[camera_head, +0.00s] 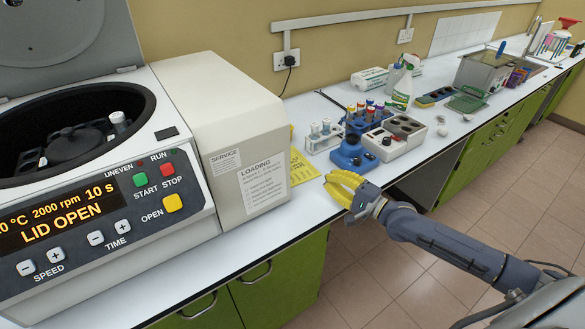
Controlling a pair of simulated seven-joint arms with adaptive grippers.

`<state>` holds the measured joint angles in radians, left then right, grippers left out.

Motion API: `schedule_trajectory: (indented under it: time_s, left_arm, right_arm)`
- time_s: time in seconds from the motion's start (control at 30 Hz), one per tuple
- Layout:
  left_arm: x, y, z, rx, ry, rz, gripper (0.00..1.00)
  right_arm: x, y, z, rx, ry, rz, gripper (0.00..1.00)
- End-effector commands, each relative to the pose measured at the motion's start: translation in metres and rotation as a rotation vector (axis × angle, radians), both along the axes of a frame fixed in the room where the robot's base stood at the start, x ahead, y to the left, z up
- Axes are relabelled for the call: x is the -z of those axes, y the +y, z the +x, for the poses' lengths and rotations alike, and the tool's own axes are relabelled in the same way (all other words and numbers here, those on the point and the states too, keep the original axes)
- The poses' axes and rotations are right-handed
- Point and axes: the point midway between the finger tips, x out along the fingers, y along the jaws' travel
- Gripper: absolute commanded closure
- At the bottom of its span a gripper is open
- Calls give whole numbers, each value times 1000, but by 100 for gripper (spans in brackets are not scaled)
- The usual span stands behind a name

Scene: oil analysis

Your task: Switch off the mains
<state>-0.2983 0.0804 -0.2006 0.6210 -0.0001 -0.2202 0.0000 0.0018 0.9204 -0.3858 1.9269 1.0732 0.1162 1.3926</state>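A white wall socket (286,59) with a black plug (289,61) in it is on the wall behind the centrifuge. A black cable hangs from the plug down behind the centrifuge housing. The socket's switch is too small to make out. A second white socket (405,35) is further right along the wall, with no plug seen in it. My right gripper (332,186), with yellow fingers, is at the bench's front edge, well below and in front of the plugged socket. Its fingers lie close together and I cannot tell whether they are shut. My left gripper is not in view.
The centrifuge (185,215) stands at the left, lid up, its display reading LID OPEN. A blue mixer (351,156), tube racks (324,138), a heating block (402,128) and a spray bottle (403,90) stand on the bench. A sink area is at the far right.

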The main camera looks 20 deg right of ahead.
Motion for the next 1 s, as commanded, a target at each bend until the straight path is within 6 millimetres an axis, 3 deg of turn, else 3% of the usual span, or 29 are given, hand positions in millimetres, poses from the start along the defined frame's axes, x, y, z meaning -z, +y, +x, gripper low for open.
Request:
schedule_trajectory:
  time_s: [0.37,0.9,1.0]
  left_arm:
    - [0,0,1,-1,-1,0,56]
    - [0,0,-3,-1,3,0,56]
    - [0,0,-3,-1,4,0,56]
  right_arm:
    - [-1,6,12,1,-3,1,100]
    - [-4,44,84,1,-3,1,100]
    - [-3,52,89,-1,0,4,100]
